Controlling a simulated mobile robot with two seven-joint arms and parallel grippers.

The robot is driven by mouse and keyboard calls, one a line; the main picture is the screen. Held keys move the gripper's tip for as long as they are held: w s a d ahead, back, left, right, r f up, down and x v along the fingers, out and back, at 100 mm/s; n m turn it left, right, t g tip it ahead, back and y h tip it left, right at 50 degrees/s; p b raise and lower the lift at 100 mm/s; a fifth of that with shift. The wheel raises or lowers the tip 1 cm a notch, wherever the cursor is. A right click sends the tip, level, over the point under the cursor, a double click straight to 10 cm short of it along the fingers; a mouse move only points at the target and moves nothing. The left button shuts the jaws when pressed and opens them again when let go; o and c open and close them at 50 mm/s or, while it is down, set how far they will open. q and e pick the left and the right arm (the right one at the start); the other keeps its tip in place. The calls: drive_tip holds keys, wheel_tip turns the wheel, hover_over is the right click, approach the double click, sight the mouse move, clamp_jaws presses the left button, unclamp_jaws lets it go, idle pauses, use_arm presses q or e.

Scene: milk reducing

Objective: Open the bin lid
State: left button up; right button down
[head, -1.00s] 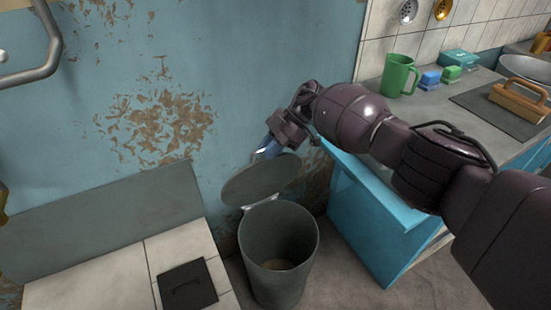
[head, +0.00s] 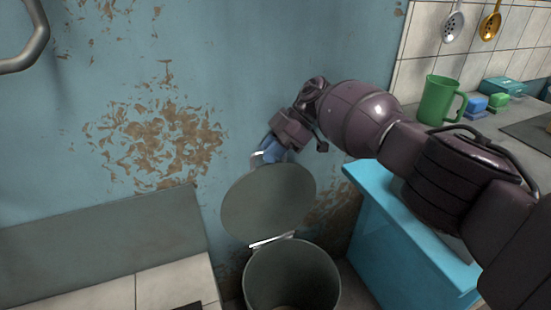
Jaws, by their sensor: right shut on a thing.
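The grey bin (head: 291,278) stands on the floor between the wall and the blue cabinet. Its round lid (head: 268,203) is raised steeply on the hinge at the back rim, and the bin's mouth is uncovered. My right gripper (head: 266,156) is at the top edge of the lid, shut on it; the exact contact is partly hidden behind the lid. My right arm reaches in from the right above the cabinet. My left gripper is not in view.
The blue cabinet (head: 400,240) stands close to the right of the bin. Its counter holds a green mug (head: 438,100) and small blue and green items (head: 488,103). A low tiled ledge (head: 110,298) is at the left. The peeling wall (head: 160,80) is close behind the lid.

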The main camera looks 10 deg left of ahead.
drive_tip(key=shift+w+a+f, duration=0.1)
drive_tip(key=shift+w+a, duration=0.05)
drive_tip(key=shift+w, duration=0.1)
idle(0.3)
drive_tip(key=c, duration=1.2)
unclamp_jaws()
drive_tip(key=shift+o, duration=0.2)
drive_tip(key=b+v, duration=0.1)
drive_tip(key=v, duration=1)
